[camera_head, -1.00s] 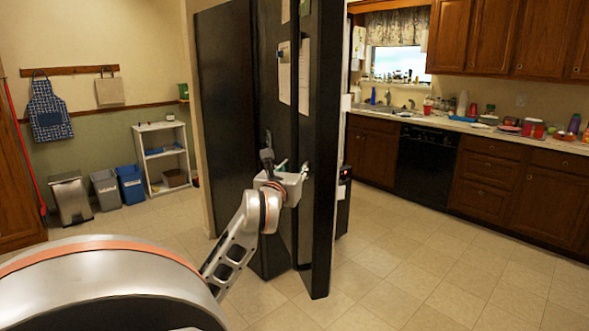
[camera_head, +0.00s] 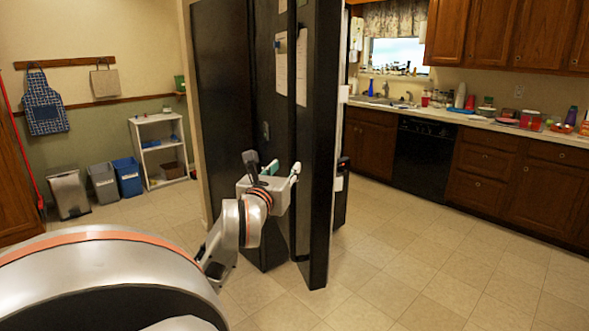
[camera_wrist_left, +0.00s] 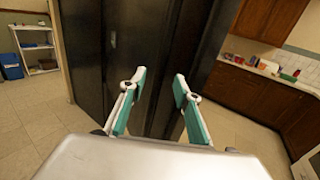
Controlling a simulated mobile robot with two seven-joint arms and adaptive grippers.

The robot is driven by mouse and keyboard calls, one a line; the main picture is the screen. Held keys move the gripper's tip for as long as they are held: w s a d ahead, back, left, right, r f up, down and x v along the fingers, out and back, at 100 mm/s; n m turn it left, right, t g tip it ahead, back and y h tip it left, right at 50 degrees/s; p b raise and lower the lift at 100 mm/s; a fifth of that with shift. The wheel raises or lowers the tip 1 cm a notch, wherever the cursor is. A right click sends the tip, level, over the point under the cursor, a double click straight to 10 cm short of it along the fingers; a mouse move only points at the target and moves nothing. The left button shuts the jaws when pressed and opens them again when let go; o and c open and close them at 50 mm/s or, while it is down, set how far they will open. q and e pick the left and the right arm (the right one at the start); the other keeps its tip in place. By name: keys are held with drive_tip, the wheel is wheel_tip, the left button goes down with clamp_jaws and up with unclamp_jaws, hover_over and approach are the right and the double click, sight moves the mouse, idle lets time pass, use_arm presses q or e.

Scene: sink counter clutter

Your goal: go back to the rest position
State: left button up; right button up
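My left gripper (camera_head: 282,169) is raised in front of the tall black fridge (camera_head: 225,110), and its arm comes in from the lower left. In the left wrist view the two teal-lined fingers of the left gripper (camera_wrist_left: 161,84) stand apart with nothing between them. The dark fridge front (camera_wrist_left: 125,60) fills the space beyond the fingers; I cannot tell the exact gap. My right gripper is in neither view.
A counter (camera_head: 480,123) with clutter and a sink runs along the right wall. A white shelf (camera_head: 148,152), blue bin (camera_head: 128,178) and grey bins (camera_head: 68,193) stand at the left wall. The tiled floor (camera_head: 400,260) at right is clear.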

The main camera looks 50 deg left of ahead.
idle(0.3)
use_arm(q)
drive_tip(key=w+d+f+m+t+h, duration=0.1)
drive_tip(key=d+f+m+t+h, duration=0.35)
drive_tip(key=d+f+m, duration=1.1)
drive_tip(key=w+d+f+m+t+h, duration=0.15)
drive_tip(key=d+f+m+h, duration=0.8)
drive_tip(key=m, duration=1.05)
drive_tip(key=s+d+f+m+g, duration=0.3)
drive_tip(key=s+d+f+m, duration=0.1)
drive_tip(key=f, duration=0.5)
drive_tip(key=s+d+f+m+g, duration=0.3)
drive_tip(key=s+d+f+m, duration=0.1)
drive_tip(key=f, duration=0.4)
drive_tip(key=s+d+f+m+g, duration=0.3)
drive_tip(key=s+d+f, duration=0.3)
drive_tip(key=f, duration=0.3)
drive_tip(key=shift+d+f+m+g, duration=0.3)
drive_tip(key=shift+d+f+m, duration=0.05)
drive_tip(key=shift+d+m, duration=0.45)
